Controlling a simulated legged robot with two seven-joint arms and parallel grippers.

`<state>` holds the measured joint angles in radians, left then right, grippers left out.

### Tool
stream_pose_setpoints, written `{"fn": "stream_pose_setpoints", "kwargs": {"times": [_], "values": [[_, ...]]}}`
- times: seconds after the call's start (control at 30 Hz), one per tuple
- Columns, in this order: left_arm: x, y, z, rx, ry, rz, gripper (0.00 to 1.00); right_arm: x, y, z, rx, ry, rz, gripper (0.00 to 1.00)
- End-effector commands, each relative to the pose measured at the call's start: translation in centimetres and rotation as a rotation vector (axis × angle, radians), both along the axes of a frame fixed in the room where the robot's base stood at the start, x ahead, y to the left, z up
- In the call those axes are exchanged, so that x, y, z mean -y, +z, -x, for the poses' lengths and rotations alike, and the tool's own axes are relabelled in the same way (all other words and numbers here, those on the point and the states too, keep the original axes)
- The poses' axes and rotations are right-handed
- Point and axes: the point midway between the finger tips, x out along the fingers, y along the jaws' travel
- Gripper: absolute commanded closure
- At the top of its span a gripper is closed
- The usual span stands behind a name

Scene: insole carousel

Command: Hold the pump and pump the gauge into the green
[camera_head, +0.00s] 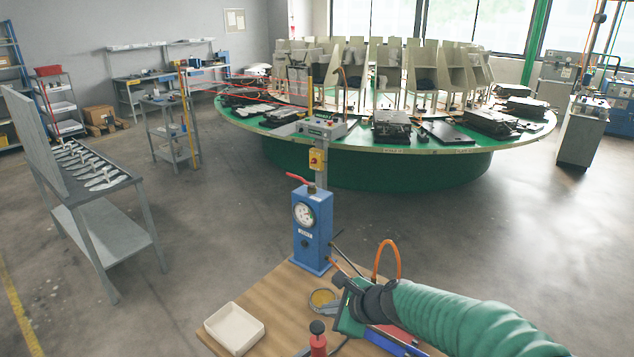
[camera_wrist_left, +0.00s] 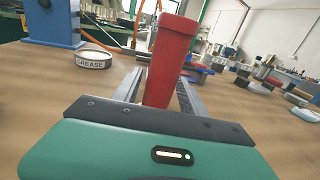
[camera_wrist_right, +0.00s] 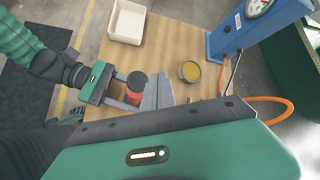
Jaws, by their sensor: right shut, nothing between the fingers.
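The red pump (camera_head: 318,345) with a black knob stands at the front edge of the wooden bench.
A grease tin (camera_wrist_right: 190,72) and a cream tray (camera_wrist_right: 127,21) lie on the bench (camera_head: 275,310). An orange hose (camera_head: 388,250) loops behind my right wrist. The green carousel (camera_head: 380,165) stands beyond, with a rack of insole forms (camera_head: 90,165) at left.

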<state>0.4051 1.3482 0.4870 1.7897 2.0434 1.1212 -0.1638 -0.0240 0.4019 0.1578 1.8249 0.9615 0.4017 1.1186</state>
Motion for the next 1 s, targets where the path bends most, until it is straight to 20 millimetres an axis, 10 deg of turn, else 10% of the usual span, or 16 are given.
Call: {"fn": "stream_pose_setpoints", "kwargs": {"times": [0.43,1.0], "values": [[-0.5,0.4,0.3,0.007,0.003,0.003,0.39,0.0,0.1,0.1,0.001,-0.001,0.000,1.00],[-8.9,0.2,7.7,0.005,0.002,0.003,0.39,0.0,0.1,0.0,0.000,0.000,0.000,1.00]]}}
